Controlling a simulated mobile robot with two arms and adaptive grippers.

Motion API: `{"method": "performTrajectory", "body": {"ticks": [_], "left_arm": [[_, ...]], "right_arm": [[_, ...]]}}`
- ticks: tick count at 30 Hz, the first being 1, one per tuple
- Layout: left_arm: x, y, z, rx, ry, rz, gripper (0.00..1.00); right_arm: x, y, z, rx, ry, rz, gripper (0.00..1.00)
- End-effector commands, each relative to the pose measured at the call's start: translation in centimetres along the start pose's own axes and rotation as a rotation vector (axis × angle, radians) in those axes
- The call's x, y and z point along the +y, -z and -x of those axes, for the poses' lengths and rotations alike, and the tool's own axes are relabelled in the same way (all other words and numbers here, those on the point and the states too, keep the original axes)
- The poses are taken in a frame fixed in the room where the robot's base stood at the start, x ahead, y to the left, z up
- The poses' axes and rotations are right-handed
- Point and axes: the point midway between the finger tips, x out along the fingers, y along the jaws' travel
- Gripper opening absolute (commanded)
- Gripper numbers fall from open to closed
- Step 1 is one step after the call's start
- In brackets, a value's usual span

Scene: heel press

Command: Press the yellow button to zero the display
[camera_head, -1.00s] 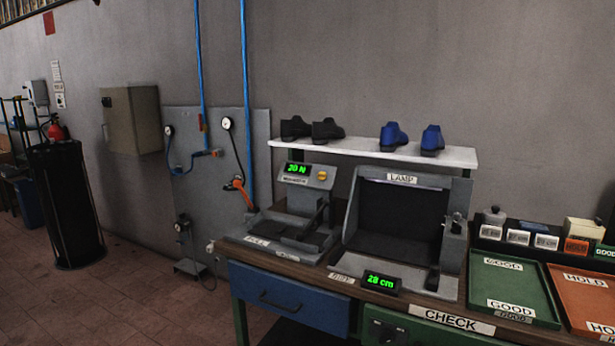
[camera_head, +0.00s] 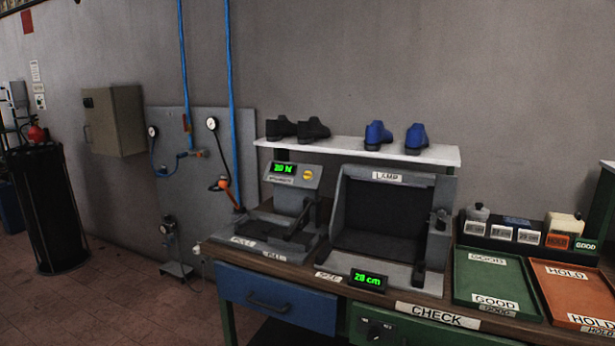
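The yellow button (camera_head: 309,175) is a small round knob on the grey sloped head of the press (camera_head: 296,187). The green display (camera_head: 284,168) sits just left of the button and appears to read 20 N, slightly blurred. The press stands at the left end of the workbench, with dark parts on its base. Neither of my grippers shows in the head view.
The workbench (camera_head: 406,297) also carries a lamp box (camera_head: 391,178), a 28 cm display (camera_head: 368,281), a green tray (camera_head: 495,284) and an orange tray (camera_head: 574,296). A shelf (camera_head: 350,148) above holds black and blue shoes. Open floor (camera_head: 110,308) lies left of the bench.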

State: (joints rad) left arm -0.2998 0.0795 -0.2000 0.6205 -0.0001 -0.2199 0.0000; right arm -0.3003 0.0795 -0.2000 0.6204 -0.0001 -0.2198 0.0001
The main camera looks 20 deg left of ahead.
Motion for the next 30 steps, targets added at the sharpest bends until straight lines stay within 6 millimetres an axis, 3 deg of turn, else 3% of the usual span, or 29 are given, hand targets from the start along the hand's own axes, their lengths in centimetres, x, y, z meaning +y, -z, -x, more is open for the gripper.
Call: {"method": "performTrajectory", "body": {"ticks": [1, 3, 4, 30], "left_arm": [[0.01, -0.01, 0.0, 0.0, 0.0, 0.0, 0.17], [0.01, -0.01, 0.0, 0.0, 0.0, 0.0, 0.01], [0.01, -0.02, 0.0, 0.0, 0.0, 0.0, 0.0], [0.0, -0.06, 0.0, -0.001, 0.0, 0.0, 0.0]], "right_arm": [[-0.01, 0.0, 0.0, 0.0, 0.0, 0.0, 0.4], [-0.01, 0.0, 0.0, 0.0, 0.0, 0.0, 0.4], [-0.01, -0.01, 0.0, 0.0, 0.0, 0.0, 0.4], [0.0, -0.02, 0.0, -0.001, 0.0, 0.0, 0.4]]}}
